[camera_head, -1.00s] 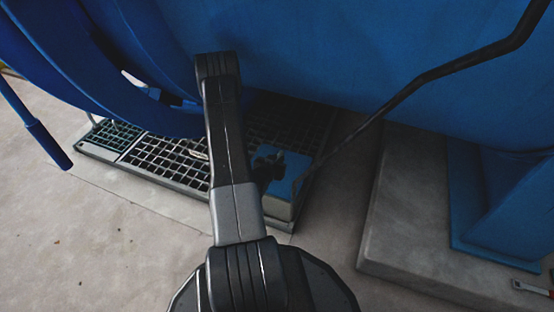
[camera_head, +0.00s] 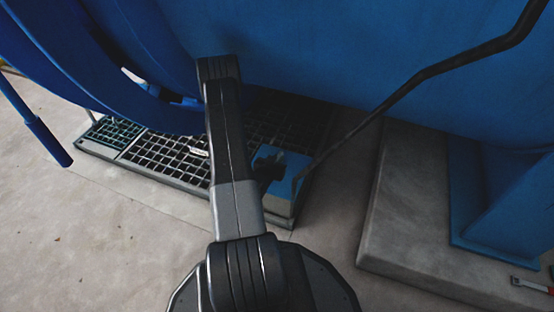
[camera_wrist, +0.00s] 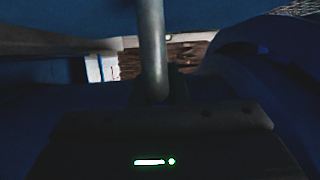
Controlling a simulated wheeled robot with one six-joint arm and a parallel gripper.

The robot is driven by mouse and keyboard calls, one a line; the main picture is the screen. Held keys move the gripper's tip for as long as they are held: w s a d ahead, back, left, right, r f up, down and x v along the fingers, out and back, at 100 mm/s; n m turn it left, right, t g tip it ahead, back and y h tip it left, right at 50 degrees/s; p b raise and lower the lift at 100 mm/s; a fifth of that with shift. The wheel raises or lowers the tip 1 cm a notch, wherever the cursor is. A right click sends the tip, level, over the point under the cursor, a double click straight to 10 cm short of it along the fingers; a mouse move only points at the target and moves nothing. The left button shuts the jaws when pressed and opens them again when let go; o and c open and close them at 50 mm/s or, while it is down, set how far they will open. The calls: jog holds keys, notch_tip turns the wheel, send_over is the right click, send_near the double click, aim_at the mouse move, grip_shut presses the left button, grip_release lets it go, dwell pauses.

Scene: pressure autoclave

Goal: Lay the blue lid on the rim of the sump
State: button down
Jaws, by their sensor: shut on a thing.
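The blue lid (camera_head: 291,163) is a flat blue plate in the middle of the head view, just right of my forearm. It is at the top of the grey box-like sump (camera_head: 279,208), at the right end of the floor grating. My dark gripper (camera_head: 268,167) is over the lid and shut on it, partly hidden behind my arm. Whether the lid touches the rim all round cannot be told. The wrist view is dark and shows a grey upright rod (camera_wrist: 152,50) close to the camera.
A dark bent pipe (camera_head: 400,88) runs down from the upper right to beside the lid. The large blue vessel (camera_head: 330,60) overhangs the back. The grating (camera_head: 165,150) lies to the left, a concrete plinth (camera_head: 400,220) to the right. Open floor (camera_head: 90,230) is at front left.

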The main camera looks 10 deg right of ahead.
jog(key=shift+f, duration=0.25)
jog(key=c, duration=1.3)
grip_release()
jog(key=shift+f, duration=0.1)
jog(key=shift+s+a, duration=0.1)
